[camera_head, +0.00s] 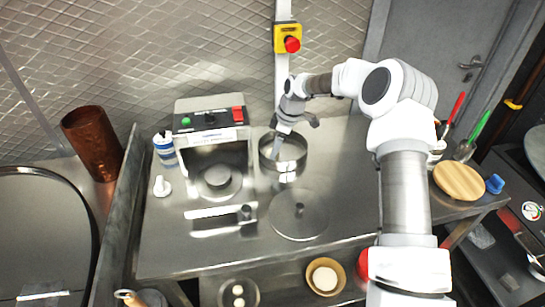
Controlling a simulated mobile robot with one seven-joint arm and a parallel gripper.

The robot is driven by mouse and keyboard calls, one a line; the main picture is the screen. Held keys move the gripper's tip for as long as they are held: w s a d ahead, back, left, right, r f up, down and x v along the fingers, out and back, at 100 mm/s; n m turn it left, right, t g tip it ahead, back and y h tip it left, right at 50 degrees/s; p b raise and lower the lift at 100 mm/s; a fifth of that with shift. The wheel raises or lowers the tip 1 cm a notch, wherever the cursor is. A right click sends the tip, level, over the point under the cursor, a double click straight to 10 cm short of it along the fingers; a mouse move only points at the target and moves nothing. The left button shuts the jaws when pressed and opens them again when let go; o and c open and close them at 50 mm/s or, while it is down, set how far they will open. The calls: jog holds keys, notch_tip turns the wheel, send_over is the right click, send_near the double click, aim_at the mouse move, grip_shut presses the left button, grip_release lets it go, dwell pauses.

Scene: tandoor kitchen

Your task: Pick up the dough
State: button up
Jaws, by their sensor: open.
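My gripper (277,150) is open and points down into a round steel pan (303,160) on the steel worktop. Its fingertips are at or inside the pan's rim; I cannot tell whether they touch anything. The inside of the pan is partly hidden by the gripper, and I cannot make out dough there.
A press-like machine (212,150) stands left of the pan, with a round steel plate (299,214) in front. A bowl of white powder (325,277) is below the worktop's edge. A wooden board (459,181) lies right. A red emergency button (291,45) is behind.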

jog(key=shift+a+f, duration=0.1)
jog(key=shift+f, duration=0.45)
jog(key=c, duration=0.4)
